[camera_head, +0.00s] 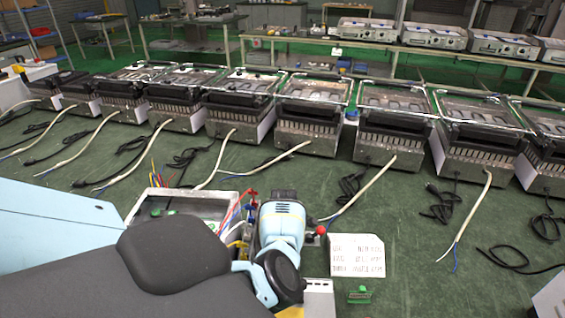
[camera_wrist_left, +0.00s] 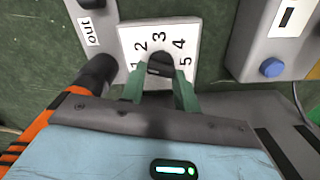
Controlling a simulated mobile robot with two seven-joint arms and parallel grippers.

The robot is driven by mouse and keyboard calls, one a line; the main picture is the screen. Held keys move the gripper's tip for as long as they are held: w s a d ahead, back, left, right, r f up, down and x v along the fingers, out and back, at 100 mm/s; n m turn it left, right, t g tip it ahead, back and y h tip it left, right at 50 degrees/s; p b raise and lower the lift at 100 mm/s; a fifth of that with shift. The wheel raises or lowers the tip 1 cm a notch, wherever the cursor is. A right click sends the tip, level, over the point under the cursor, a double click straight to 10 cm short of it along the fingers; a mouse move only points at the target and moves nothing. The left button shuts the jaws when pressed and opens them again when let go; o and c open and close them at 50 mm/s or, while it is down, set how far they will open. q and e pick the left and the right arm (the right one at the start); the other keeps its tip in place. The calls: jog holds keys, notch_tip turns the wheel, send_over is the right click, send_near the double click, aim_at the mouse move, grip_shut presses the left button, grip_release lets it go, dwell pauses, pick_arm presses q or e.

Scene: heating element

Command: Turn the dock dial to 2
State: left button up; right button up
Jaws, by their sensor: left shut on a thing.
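The dock dial (camera_wrist_left: 160,62) is a dark knob on a white plate (camera_wrist_left: 127,35) numbered 1 to 5 in the left wrist view. My left gripper (camera_wrist_left: 160,82) has its two green fingers on either side of the knob and is shut on it. I cannot tell which number the knob points to. In the head view my left arm reaches in from the left, and its light blue wrist (camera_head: 281,222) hides the dial and the fingertips. My right gripper is not in view.
In the left wrist view, a grey housing with a blue button (camera_wrist_left: 273,67) stands right of the dial, and an "out" label (camera_wrist_left: 91,31) is at left. In the head view, an open box with wires (camera_head: 180,203), a printed card (camera_head: 357,255) and several grills behind surround my wrist.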

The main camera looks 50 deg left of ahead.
pick_arm(q)
jog(key=m, duration=0.2)
jog(key=shift+r+m+p, duration=0.1)
jog(key=shift+m+p, duration=0.2)
jog(key=shift+w+m, duration=0.1)
jog(key=shift+m, duration=1.3)
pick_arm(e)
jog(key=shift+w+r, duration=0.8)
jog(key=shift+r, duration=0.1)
pick_arm(q)
jog(key=shift+p, duration=0.3)
jog(key=o, duration=1)
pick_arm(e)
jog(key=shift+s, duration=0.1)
